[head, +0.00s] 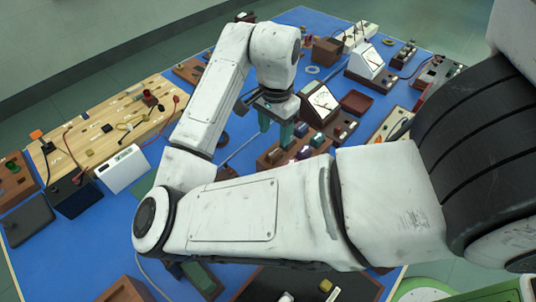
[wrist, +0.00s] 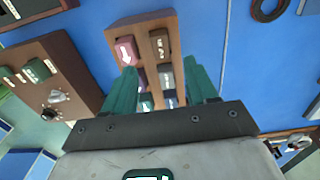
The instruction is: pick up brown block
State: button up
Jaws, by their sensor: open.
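The brown block (wrist: 160,46) with pale markings sits in a wooden rack (wrist: 142,22) in the wrist view, at the rack's upper right. A maroon block with a white arrow (wrist: 126,52) is beside it on the left. My gripper (wrist: 160,68) is open and empty, its teal fingers on either side of the rack in this view, pointing toward it. In the head view my gripper (head: 275,136) hangs over the rack (head: 268,161). I cannot pick out the brown block there. The lower blocks in the wrist view are partly hidden by my gripper.
In the wrist view a brown box with knobs (wrist: 58,75) stands left of the rack, and a dark ring (wrist: 268,8) lies at upper right. In the head view a white-faced meter (head: 320,101) stands close behind my gripper.

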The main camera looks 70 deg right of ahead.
aim_at(274, 151)
jog(key=shift+f+p, duration=0.4)
jog(key=shift+f, duration=3.6)
jog(key=shift+c, duration=0.2)
grip_shut()
